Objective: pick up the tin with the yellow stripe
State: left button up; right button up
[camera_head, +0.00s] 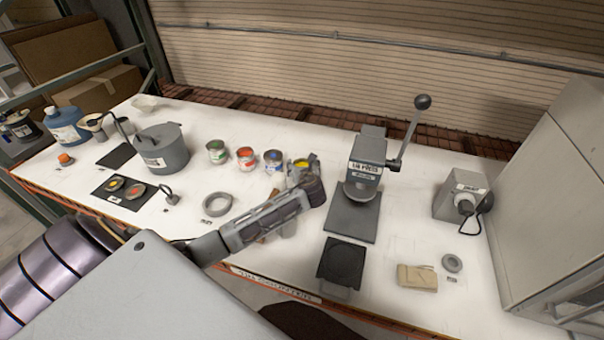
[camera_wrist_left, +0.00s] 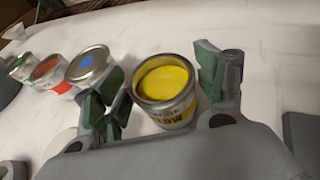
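The yellow tin (camera_wrist_left: 163,92) has a yellow top and a pale label ending in "LOW". It stands upright between the two fingers of my left gripper (camera_wrist_left: 160,80) in the left wrist view. The fingers are spread, with narrow gaps beside the tin. In the head view my left gripper (camera_head: 304,174) hides most of the yellow tin (camera_head: 301,162). Left of it stand a blue-marked tin (camera_head: 273,161), a red tin (camera_head: 246,158) and a green tin (camera_head: 216,151), in a row. My right gripper is not in view.
A press (camera_head: 366,165) with a raised lever stands right of my left gripper. A grey ring (camera_head: 217,204) lies in front of the tins, and a grey pot (camera_head: 163,150) stands left of them. The table (camera_head: 420,190) has bare patches right of the press.

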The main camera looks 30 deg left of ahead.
pick_arm(q)
jog(key=c, duration=0.7)
jog(key=shift+r, duration=0.35)
jog(key=shift+r+b, duration=0.55)
jog(key=shift+r, duration=3.95)
jog(key=shift+r, duration=0.2)
